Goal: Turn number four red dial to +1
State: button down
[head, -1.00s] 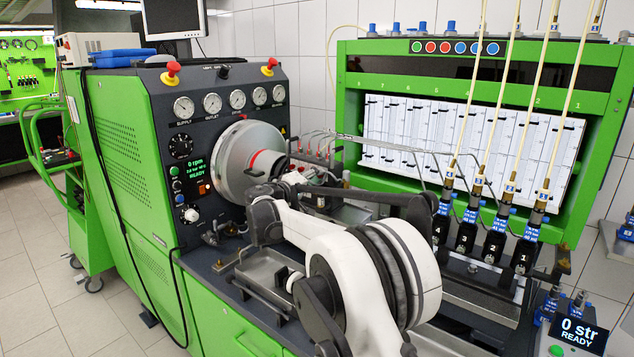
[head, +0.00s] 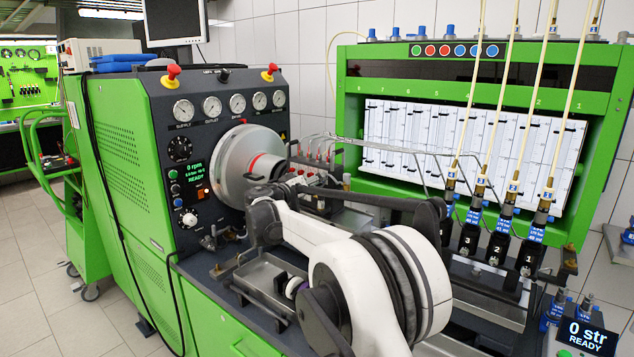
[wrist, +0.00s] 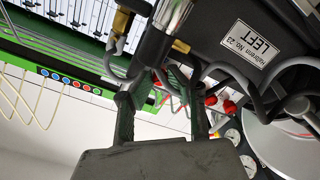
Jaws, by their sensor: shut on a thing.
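Several small red dials (head: 318,153) stand in a row on the pump behind the large silver disc. They are small here, and I cannot read their numbers or settings. In the wrist view, my gripper (wrist: 165,88) reaches up among bent metal pipes. Its two dark fingers stand on either side of a small red part between their tips, which looks like one of the red dials. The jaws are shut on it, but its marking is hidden. Other red dials (wrist: 229,106) show to the right of the fingers. In the head view my arm hides the gripper.
Bent metal pipes (wrist: 240,75) and a black block labelled LEFT (wrist: 245,40) crowd the gripper. The silver disc (head: 250,163) and the gauge panel (head: 237,104) stand to the left. Numbered injectors (head: 497,247) stand to the right under tall tubes.

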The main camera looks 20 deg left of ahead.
dwell(0.3)
jog(key=c, duration=1.7)
grip_release()
jog(key=shift+o, duration=0.2)
jog(key=v, duration=1.2)
jog(key=shift+d, duration=0.1)
